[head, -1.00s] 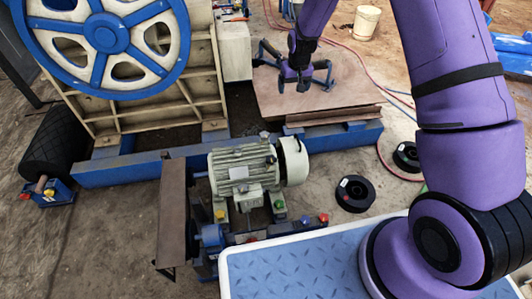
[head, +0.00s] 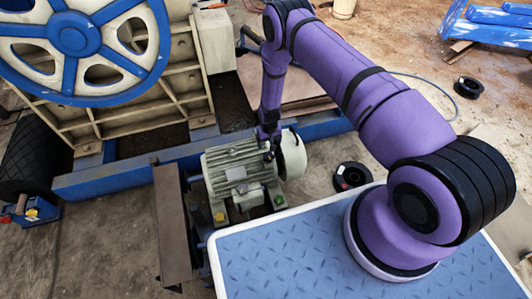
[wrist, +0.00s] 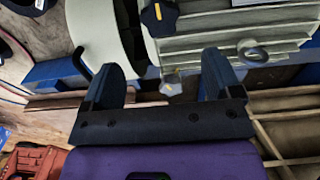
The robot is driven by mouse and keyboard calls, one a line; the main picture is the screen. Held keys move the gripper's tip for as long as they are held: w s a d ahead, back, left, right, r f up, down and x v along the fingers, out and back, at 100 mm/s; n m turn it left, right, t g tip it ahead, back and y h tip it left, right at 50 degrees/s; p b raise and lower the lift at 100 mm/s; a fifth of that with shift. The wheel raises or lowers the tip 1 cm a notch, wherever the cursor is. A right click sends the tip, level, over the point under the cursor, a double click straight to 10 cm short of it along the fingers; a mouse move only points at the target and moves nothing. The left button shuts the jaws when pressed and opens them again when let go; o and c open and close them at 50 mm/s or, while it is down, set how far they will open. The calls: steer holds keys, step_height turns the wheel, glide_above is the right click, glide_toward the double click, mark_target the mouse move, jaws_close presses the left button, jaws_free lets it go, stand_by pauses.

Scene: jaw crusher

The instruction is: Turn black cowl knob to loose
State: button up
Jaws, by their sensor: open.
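The black cowl knob (wrist: 157,20), with a yellow mark, is at the top middle of the wrist view, beside the white cowl (wrist: 104,32) of the grey-green motor (wrist: 220,22). My gripper (wrist: 162,66) is open and empty, its two dark fingers spread below the knob in the picture, with the knob beyond their tips. In the head view my gripper (head: 270,149) hangs over the cowl end of the motor (head: 235,172), next to the white cowl (head: 292,156). There the gripper hides the knob, or it is too small to tell apart.
A hex bolt (wrist: 171,84) and a lifting eye (wrist: 253,53) are on the motor. The blue-and-cream flywheel (head: 80,38) and blue frame beam (head: 105,178) stand behind. A brown guard plate (head: 171,225) is left of the motor. A black spool (head: 351,177) lies right.

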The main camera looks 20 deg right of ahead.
mark_target(269, 156)
step_height(269, 156, down, 11)
steer(key=shift+r, duration=0.2)
stand_by(0.4)
steer(key=c, duration=0.9)
